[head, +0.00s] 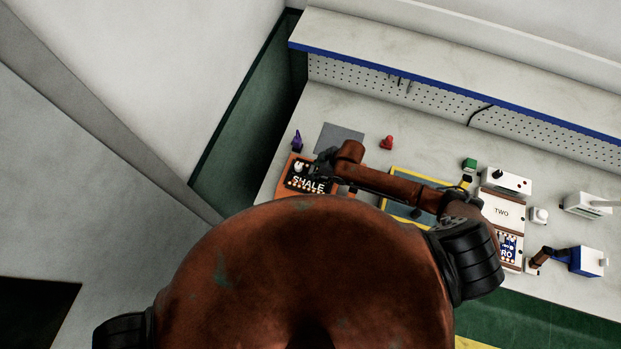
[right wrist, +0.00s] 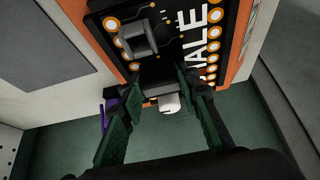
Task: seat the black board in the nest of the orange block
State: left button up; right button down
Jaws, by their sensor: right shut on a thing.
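The black board (head: 307,183), marked SHALE, lies over the orange block (head: 283,178) at the left end of the bench. In the right wrist view the black board (right wrist: 172,22) has gold-ringed holes and a grey square part. The orange block (right wrist: 97,46) shows along its left side and at its right. My right gripper (head: 325,165) is at the board's far right edge. In the right wrist view its fingers (right wrist: 158,80) are shut on the board at its near edge, by a white part. I cannot tell whether the board sits flush in the nest. My left gripper is out of view.
A purple object (head: 297,141) stands just behind the block, beside a grey mat (head: 340,138). A red object (head: 387,142) is further right. A yellow-edged tray (head: 399,171) lies partly under my right arm. White and blue devices (head: 585,262) fill the right side.

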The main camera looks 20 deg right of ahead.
jog(key=shift+f, duration=0.2)
jog(key=c, duration=1.4)
grip_release()
jog(key=shift+r, duration=0.1)
jog(key=v, duration=1.2)
